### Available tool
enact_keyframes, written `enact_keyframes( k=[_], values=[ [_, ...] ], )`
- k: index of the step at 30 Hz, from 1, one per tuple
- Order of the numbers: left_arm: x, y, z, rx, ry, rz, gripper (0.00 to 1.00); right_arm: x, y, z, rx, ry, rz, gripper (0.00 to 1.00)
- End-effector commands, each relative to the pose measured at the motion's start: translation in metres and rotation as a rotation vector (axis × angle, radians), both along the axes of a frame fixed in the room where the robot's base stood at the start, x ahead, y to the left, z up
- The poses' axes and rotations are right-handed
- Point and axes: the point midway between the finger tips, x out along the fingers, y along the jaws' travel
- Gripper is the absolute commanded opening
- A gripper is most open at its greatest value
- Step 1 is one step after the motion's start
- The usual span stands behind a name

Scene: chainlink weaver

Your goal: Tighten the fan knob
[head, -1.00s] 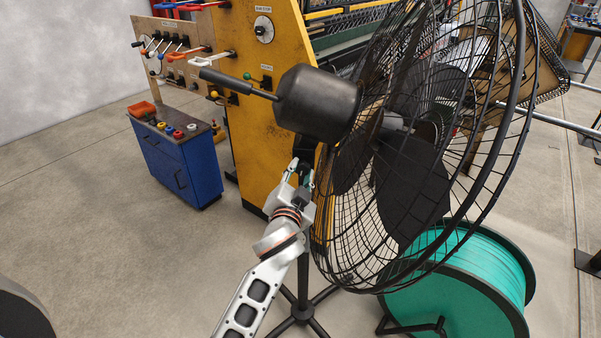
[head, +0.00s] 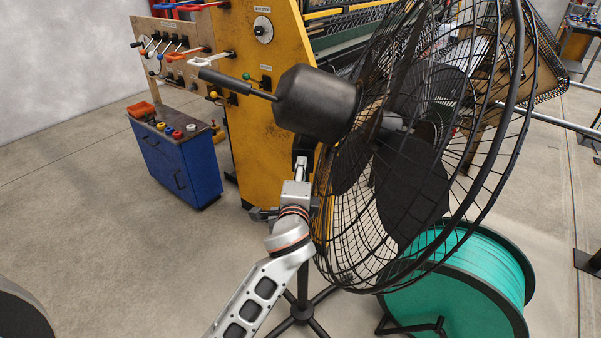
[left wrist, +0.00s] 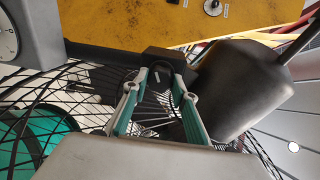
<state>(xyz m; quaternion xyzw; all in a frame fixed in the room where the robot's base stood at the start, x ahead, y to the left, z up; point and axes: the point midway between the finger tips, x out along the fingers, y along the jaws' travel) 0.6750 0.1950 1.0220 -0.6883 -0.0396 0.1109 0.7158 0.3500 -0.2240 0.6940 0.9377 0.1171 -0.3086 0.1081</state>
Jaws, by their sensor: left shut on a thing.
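The black pedestal fan, with its wire cage (head: 440,190) and rounded motor housing (head: 317,103), stands in the middle of the head view. The housing also shows at the right of the left wrist view (left wrist: 238,85). My left gripper (head: 300,166) is just below the housing, beside the rear of the cage. In the left wrist view its green-lined fingers (left wrist: 160,80) reach to the dark bracket (left wrist: 165,60) under the housing. They are shut on the fan knob, which is mostly hidden between the fingertips. My right gripper is not in view.
A yellow machine (head: 255,60) stands close behind the fan. A teal spool (head: 460,290) is at the lower right. A blue cabinet (head: 175,165) is at the left, with bare floor in front of it.

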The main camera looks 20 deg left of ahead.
Motion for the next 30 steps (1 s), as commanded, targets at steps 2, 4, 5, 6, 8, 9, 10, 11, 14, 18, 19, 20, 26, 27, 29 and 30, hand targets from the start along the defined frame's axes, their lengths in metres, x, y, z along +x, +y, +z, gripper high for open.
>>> enact_keyframes(
  k=[2, 4, 5, 6, 8, 9, 10, 11, 14, 18, 19, 20, 26, 27, 29, 30],
  values=[
    [0.0005, 0.0, -0.0002, 0.073, 0.015, 0.0, 0.06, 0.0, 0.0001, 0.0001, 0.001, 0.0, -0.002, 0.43],
    [0.0006, 0.0003, 0.0001, 0.139, 0.029, 0.0, 0.06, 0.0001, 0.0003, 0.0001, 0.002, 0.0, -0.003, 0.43],
    [0.0007, 0.0003, 0.0001, 0.166, 0.035, 0.001, 0.06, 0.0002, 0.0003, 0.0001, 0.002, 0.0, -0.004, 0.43],
    [0.0007, 0.0002, 0.0003, 0.204, 0.042, 0.001, 0.06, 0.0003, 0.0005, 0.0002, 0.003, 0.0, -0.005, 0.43],
    [0.0007, -0.0001, 0.0003, 0.259, 0.054, 0.001, 0.06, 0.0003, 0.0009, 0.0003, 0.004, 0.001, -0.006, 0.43],
    [0.0006, -0.0003, 0.0003, 0.296, 0.062, 0.0, 0.06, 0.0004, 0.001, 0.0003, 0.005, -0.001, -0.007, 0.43],
    [0.0006, -0.0004, 0.0003, 0.323, 0.067, 0.0, 0.06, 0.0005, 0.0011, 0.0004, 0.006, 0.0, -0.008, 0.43],
    [0.0006, -0.0003, 0.0003, 0.351, 0.073, 0.0, 0.06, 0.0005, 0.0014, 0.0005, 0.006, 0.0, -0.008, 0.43],
    [0.0006, 0.0001, 0.0, 0.445, 0.094, 0.001, 0.06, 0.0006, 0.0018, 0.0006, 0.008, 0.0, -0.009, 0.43],
    [0.0009, -0.0002, 0.0, 0.575, 0.122, 0.001, 0.06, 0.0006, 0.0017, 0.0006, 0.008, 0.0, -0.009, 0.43],
    [0.0009, -0.0002, 0.0001, 0.603, 0.128, 0.002, 0.06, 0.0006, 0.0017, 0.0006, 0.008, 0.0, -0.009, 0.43],
    [0.0009, -0.0004, 0.0002, 0.63, 0.133, 0.001, 0.06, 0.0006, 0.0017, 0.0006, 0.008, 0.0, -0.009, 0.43],
    [0.0008, -0.0003, 0.0002, 0.816, 0.173, 0.003, 0.06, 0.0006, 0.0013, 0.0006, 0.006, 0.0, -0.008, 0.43],
    [0.0008, -0.0008, 0.0001, 0.853, 0.181, 0.002, 0.06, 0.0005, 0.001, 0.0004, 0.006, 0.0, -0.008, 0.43],
    [0.0009, -0.0007, -0.0001, 0.908, 0.193, 0.002, 0.06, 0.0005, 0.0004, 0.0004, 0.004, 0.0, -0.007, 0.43],
    [0.0009, -0.0005, -0.0002, 0.946, 0.202, 0.003, 0.06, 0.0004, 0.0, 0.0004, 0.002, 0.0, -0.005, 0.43]
  ],
)
